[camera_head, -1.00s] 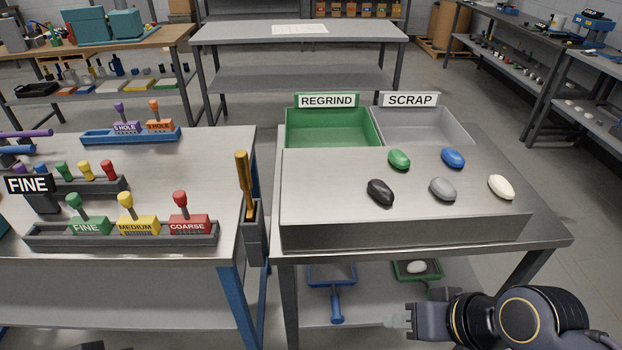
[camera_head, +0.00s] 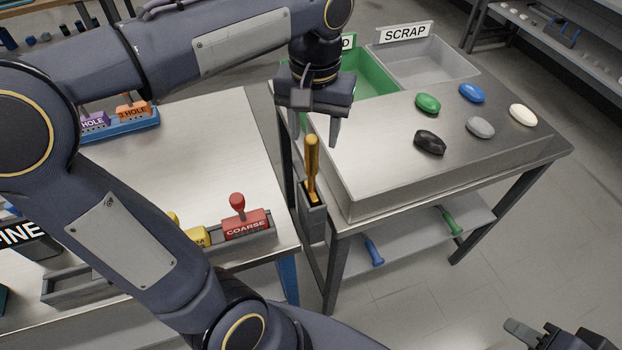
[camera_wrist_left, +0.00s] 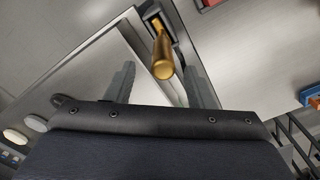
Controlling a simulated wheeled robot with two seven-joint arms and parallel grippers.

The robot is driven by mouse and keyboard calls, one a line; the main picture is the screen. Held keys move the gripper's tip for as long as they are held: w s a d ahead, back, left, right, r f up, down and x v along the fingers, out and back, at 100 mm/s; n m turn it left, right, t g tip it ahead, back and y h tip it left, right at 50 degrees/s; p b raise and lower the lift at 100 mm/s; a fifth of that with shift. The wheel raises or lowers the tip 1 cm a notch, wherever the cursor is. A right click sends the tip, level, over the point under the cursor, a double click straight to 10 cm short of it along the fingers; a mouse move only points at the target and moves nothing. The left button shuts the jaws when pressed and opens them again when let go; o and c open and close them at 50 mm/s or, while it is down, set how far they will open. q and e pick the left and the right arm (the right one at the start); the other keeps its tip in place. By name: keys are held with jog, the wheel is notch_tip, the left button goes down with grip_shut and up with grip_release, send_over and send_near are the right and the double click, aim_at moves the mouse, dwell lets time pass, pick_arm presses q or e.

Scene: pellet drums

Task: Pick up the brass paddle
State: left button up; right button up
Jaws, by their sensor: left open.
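The brass paddle (camera_head: 312,165) stands upright in a dark narrow holder (camera_head: 311,222) at the left side of the right-hand table. Its golden handle sticks up and its lower part is hidden inside the holder. My left gripper (camera_head: 315,140) points down above the paddle, its two fingers apart. In the left wrist view the paddle handle (camera_wrist_left: 162,62) shows between the two open fingers, nearer the right one, and the gripper (camera_wrist_left: 158,85) holds nothing. My right gripper (camera_head: 518,332) shows only partly at the bottom right, away from the paddle.
On the left table are a red COARSE block (camera_head: 245,224) and other blocks, partly hidden by my left arm.

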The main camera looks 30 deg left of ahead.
aim_at(312, 152)
pick_arm(q)
jog(key=f, duration=0.5)
jog(key=shift+s+a+f, duration=0.15)
jog(key=shift+s+f, duration=0.1)
jog(key=c, duration=1.1)
jog(key=shift+o, duration=0.2)
jog(key=shift+r, duration=0.1)
